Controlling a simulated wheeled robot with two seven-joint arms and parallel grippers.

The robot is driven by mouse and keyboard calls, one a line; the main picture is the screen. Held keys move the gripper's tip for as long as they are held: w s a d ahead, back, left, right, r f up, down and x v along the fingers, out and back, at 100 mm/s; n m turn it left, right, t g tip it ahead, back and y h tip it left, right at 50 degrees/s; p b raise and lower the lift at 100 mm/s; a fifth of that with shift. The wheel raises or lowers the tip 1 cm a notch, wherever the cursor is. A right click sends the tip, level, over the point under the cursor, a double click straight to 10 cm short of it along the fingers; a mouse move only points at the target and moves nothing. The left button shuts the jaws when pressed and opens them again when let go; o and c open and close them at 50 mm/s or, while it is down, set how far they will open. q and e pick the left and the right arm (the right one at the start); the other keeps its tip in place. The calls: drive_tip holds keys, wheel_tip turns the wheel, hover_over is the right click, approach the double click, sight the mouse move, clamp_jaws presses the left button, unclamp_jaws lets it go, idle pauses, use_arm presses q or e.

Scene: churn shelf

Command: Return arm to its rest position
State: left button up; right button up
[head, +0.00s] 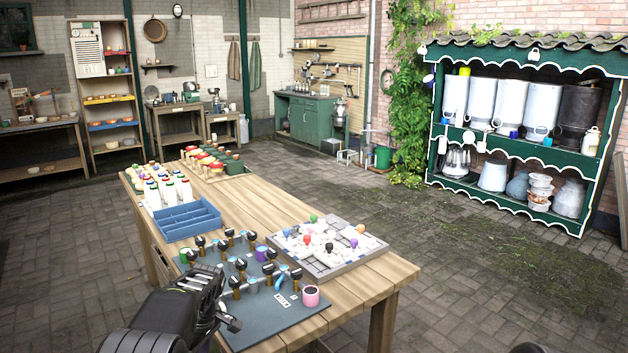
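My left arm (170,318), black and grey, comes in from the bottom left in the head view. Its gripper (222,312) is over the near left corner of the dark mat (250,338) on the wooden table. The fingers are small and seen edge-on, so I cannot tell whether they are open or shut. No held object is visible. My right gripper is not in view.
The wooden table (345,312) bears several black-topped pegs, a pink cup (310,296), a grey tray (322,268) of white pieces, a blue divided tray (186,222) and white bottles. A green shelf (520,145) with metal churns stands right. Paved floor (470,290) is clear right of the table.

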use_arm(q)
drive_tip(key=s+d+f+m+h, duration=0.2)
drive_tip(key=s+d+f+m, duration=0.15)
drive_tip(key=s+f, duration=0.55)
drive_tip(key=s+d+f+m+h, duration=0.2)
drive_tip(key=s+d+f, duration=0.3)
drive_tip(key=f, duration=0.8)
drive_tip(key=s+d+m+h, duration=0.1)
drive_tip(key=s+d+m, duration=0.1)
drive_tip(key=s+d, duration=0.2)
drive_tip(key=s+d+f+m+h, duration=0.1)
drive_tip(key=s+d, duration=0.3)
drive_tip(key=s, duration=0.6)
drive_tip(key=s+d+f+m+h, duration=0.1)
drive_tip(key=s+d+m, duration=0.2)
drive_tip(key=s, duration=0.5)
drive_tip(key=shift+d, duration=0.6)
drive_tip(key=shift+c, duration=0.3)
